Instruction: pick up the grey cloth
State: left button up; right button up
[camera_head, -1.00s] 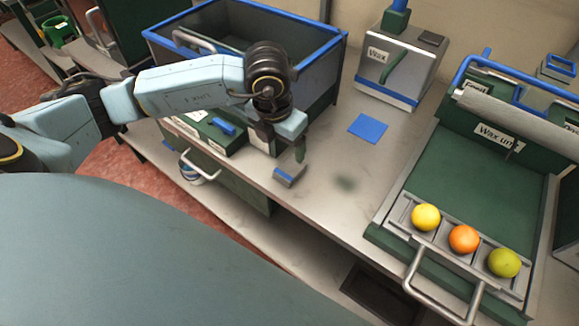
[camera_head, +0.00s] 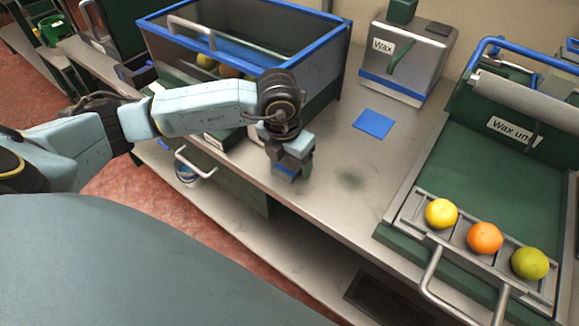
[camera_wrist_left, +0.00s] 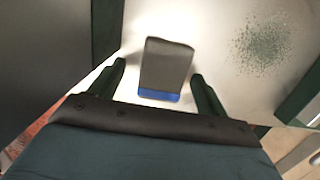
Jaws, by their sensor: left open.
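The grey cloth (camera_wrist_left: 166,65) is a small folded grey piece with a blue edge. In the left wrist view it lies on the pale counter between the two dark fingers of my left gripper (camera_wrist_left: 160,82). The fingers are open, with a gap on each side of the cloth. In the head view my left gripper (camera_head: 290,165) is low over the counter, and the cloth (camera_head: 285,173) shows partly beneath it. My right gripper is not in view.
A blue-rimmed crate (camera_head: 340,45) with fruit stands behind my left arm. A blue square (camera_head: 374,124) and a dark smudge (camera_head: 350,180) are on the counter (camera_head: 325,205). A Wax box (camera_head: 400,60) stands behind. A green tray (camera_head: 500,170) holds yellow, orange and green fruit at right.

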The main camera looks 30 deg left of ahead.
pick_arm(q)
jog(key=shift+f, duration=0.15)
jog(key=c, duration=1.1)
jog(key=shift+o, duration=0.2)
